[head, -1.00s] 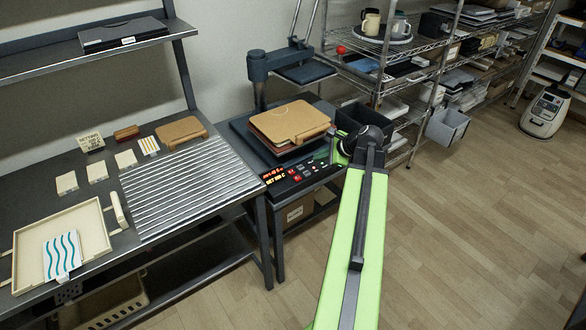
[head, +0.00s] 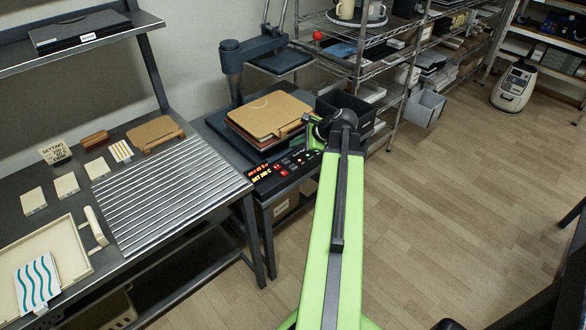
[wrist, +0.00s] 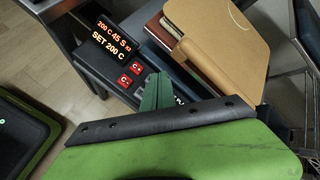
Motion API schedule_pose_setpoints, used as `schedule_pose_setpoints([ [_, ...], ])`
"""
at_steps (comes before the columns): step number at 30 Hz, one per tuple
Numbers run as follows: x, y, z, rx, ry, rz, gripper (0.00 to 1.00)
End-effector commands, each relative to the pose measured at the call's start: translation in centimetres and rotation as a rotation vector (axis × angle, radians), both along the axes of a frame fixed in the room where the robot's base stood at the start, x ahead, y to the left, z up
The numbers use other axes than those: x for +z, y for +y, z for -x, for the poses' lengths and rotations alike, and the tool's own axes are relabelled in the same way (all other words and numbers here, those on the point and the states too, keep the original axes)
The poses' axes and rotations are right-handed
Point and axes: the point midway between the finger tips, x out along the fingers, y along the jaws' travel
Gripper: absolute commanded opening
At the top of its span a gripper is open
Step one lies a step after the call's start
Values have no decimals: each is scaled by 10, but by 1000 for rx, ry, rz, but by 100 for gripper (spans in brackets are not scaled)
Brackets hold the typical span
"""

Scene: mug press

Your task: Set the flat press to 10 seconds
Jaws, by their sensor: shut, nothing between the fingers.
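The flat press (head: 232,52) stands beside the workbench, its upper plate swung above the back. Its control panel (head: 296,170) is at the front, with a lit display (head: 264,172). In the wrist view the display (wrist: 112,40) reads 200 C and 45 S above SET 200 C. Two red buttons marked C (wrist: 130,75) sit beside it; other buttons are hidden behind my gripper. My gripper (wrist: 156,92) is shut, with its green fingertips over the panel near the red buttons. I cannot tell whether it touches. In the head view my arm hides much of it.
A tan board (head: 270,112) and a dark red board lie stacked on the press, close to my gripper. The workbench at left holds a ridged metal mat (head: 170,190), a tray (head: 75,238) and several tiles.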

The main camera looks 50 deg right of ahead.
Motion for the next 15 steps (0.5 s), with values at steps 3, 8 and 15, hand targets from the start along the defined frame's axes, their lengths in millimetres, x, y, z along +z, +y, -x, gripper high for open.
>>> schedule_pose_setpoints([
  [3, -24, 1, -1, 2, 0, 0, 0],
  [8, -49, 2, -2, 3, 0, -1, 0],
  [15, -74, 2, -2, 4, 0, 0, 0],
])
